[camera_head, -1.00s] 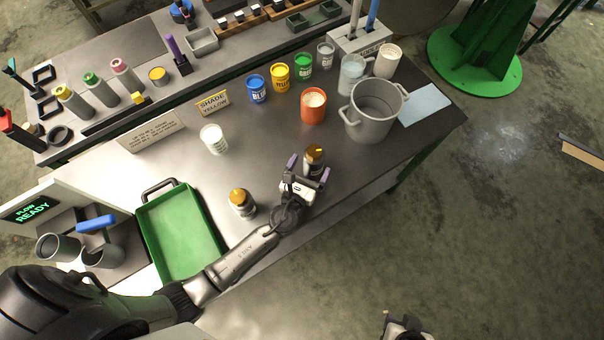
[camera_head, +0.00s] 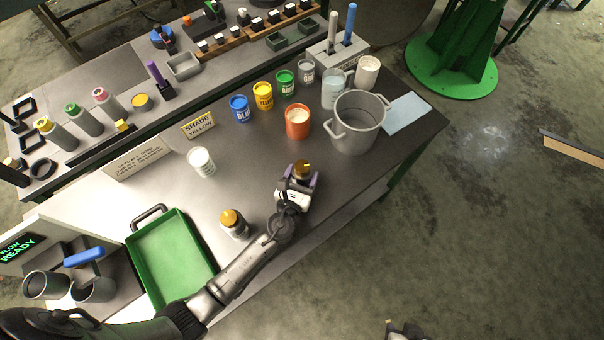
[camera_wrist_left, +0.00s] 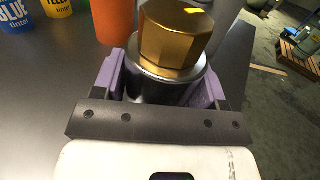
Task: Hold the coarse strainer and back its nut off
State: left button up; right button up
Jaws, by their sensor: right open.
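A dark cylindrical strainer with a faceted brass nut (camera_head: 302,169) on top stands near the table's front edge. In the left wrist view its nut (camera_wrist_left: 176,38) fills the upper middle, above a silvery flange. My left gripper (camera_head: 299,184) has its purple-padded fingers on either side of the body, below the nut. The fingers look open, with a narrow gap at the left pad; contact on the right is unclear. A second brass-topped strainer (camera_head: 233,223) stands to the left, beside my left forearm. No label shows which is coarse. My right gripper (camera_head: 405,330) is open, at the bottom edge, partly cut off.
A green tray (camera_head: 172,258) lies left of my left forearm. A grey pot (camera_head: 356,122), an orange cup (camera_head: 297,121), tinter cans (camera_head: 263,96) and a white cup (camera_head: 201,161) stand behind.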

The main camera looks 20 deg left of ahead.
pick_arm(q)
jog(key=c, duration=0.9)
jog(key=o, duration=0.8)
jog(key=c, duration=0.7)
jog(key=shift+o, duration=0.2)
